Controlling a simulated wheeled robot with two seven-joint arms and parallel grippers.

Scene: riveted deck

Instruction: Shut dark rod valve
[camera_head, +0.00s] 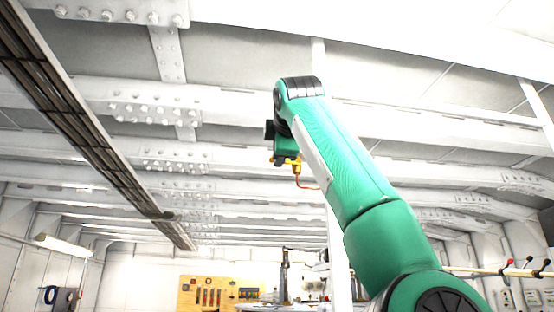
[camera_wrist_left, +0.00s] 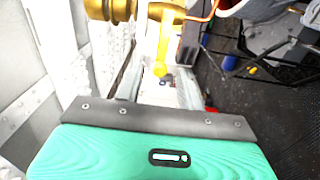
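In the left wrist view, a yellow valve part (camera_wrist_left: 161,40) hangs down beside a brass fitting (camera_wrist_left: 112,9), with a thin orange pipe (camera_wrist_left: 209,14) near it. My left gripper (camera_wrist_left: 158,88) has its two grey fingers apart, with the yellow part's lower tip in line with the gap. I cannot tell whether they touch. No dark rod is clearly visible on the valve. In the head view, a small yellow fitting (camera_head: 291,161) with a copper pipe shows beside a raised green arm of mine. The arm comes in from the lower right; its fingers are not visible. No right gripper can be made out.
White riveted beams (camera_head: 120,95) and a dark cable tray (camera_head: 75,110) run overhead. A tool board (camera_head: 208,294) stands at the back. Red and black levers (camera_head: 510,263) are at the right. The wrist view shows a white wall (camera_wrist_left: 30,70) at left and dark floor (camera_wrist_left: 255,100) at right.

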